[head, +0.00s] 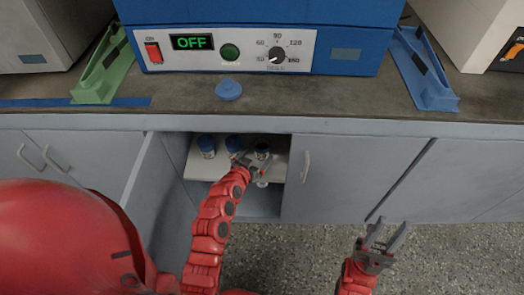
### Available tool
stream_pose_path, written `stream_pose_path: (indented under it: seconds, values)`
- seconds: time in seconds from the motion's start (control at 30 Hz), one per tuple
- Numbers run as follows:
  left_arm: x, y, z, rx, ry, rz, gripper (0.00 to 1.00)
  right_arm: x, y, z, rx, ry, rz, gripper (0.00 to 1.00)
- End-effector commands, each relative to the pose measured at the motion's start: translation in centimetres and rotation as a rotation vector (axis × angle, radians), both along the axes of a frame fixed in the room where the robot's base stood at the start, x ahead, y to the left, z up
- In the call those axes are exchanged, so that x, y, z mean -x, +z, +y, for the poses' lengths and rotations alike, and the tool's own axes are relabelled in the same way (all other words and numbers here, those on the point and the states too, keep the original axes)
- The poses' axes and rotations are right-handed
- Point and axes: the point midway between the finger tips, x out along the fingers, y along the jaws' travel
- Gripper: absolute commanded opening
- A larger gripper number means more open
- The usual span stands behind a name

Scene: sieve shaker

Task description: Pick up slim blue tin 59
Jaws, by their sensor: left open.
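Two small blue-lidded tins stand on the shelf in the open cabinet: one at the left (207,147) and one in the middle (232,144). Their numbers are too small to read, so I cannot tell which is tin 59. A dark-lidded container (262,151) stands to their right. My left gripper (253,163) is open, reaching into the cabinet just in front of the middle tin and the dark-lidded container. It partly hides them, and I cannot tell if it touches either. My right gripper (388,236) is open and empty above the floor at the right.
The cabinet shelf (197,168) sits under the worktop, with an open door (150,185) at its left and a grey door (340,175) at its right. A blue machine reading OFF (340,50), a blue lid (228,89), and green (105,65) and blue (423,70) holders are on the worktop.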

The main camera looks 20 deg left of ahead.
Motion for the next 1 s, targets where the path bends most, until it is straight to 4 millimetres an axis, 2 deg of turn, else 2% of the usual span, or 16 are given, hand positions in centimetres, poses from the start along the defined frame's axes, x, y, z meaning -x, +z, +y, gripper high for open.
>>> stream_pose_path:
  seconds: [0.27, 0.4, 0.63, 1.0]
  values:
    - [-2.2, -3.0, 0.0, 0.001, -0.001, 0.002, 1.0, 0.0, -1.4, 0.0, 0.0, 0.0, 0.0, 0.4]
    - [-3.8, -3.4, -0.2, 0.003, 0.0, -0.001, 1.0, 0.0, -1.5, 0.0, 0.0, 0.0, 0.0, 0.4]
    - [-4.0, -3.3, -0.2, 0.001, 0.0, -0.001, 1.0, 0.0, -1.5, 0.0, 0.0, 0.0, 0.0, 0.4]
    - [-4.0, -3.3, -0.2, 0.001, 0.0, -0.001, 0.33, 0.0, -1.5, 0.0, 0.0, 0.0, 0.0, 0.4]
